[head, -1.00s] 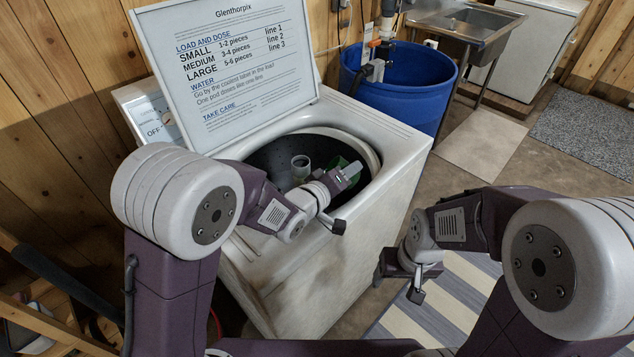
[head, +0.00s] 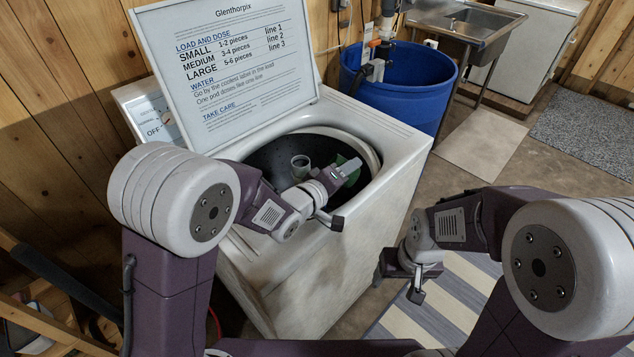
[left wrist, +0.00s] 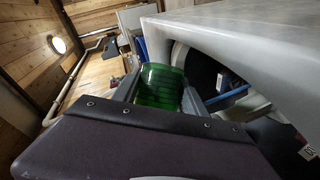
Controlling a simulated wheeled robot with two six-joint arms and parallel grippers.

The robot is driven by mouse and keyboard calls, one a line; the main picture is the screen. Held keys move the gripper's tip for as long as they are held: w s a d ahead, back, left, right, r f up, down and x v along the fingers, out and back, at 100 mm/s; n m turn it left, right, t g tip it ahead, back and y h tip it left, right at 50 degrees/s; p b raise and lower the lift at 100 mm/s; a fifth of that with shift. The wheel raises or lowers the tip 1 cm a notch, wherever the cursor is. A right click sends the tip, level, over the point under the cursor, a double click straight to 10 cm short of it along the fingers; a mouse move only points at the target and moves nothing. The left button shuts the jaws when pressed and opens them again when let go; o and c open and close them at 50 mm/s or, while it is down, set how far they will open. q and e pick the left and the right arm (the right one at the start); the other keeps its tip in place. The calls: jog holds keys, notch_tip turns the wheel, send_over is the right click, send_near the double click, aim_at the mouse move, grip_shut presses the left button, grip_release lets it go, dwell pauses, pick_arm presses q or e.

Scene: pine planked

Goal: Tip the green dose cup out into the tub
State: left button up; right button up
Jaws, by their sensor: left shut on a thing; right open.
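The green dose cup (head: 352,178) is held at the tub's opening, partly hidden behind my left gripper (head: 346,168). In the left wrist view the translucent green cup (left wrist: 160,86) sits between the two fingers, which are shut on it. The tub (head: 262,158) is the dark drum of the white washer, with a pale central post (head: 300,166). My left gripper reaches over the front rim, right of the post. The cup's contents cannot be seen. My right gripper (head: 384,268) is open and empty, outside the washer to the right.
The washer's raised lid (head: 235,60) carries printed dosing text and stands behind the opening. The white washer body (head: 385,190) lies between my arms. A blue barrel (head: 405,95) and a steel sink (head: 470,25) stand behind it. A striped rug (head: 450,300) lies at right.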

pick_arm(q)
jog(key=shift+r+n+h, duration=0.3)
jog(key=shift+n+h, duration=0.1)
jog(key=shift+n, duration=0.1)
dwell(0.6)
jog(key=shift+a+r+n+b, duration=0.1)
jog(key=shift+r+n+b, duration=0.05)
jog(key=shift+n+b, duration=0.2)
jog(key=shift+w+a+f+n+t+h+b, duration=0.25)
jog(key=shift+a+f+n+h+b, duration=0.35)
jog(key=shift+b, duration=1.75)
jog(key=shift+a+r+b, duration=0.1)
jog(key=shift+r+b, duration=0.15)
jog(key=shift+b, duration=0.05)
jog(key=shift+n, duration=0.25)
jog(key=shift+a+r+n+b, duration=0.15)
jog(key=shift+n+b, duration=0.15)
jog(key=shift+b, duration=0.45)
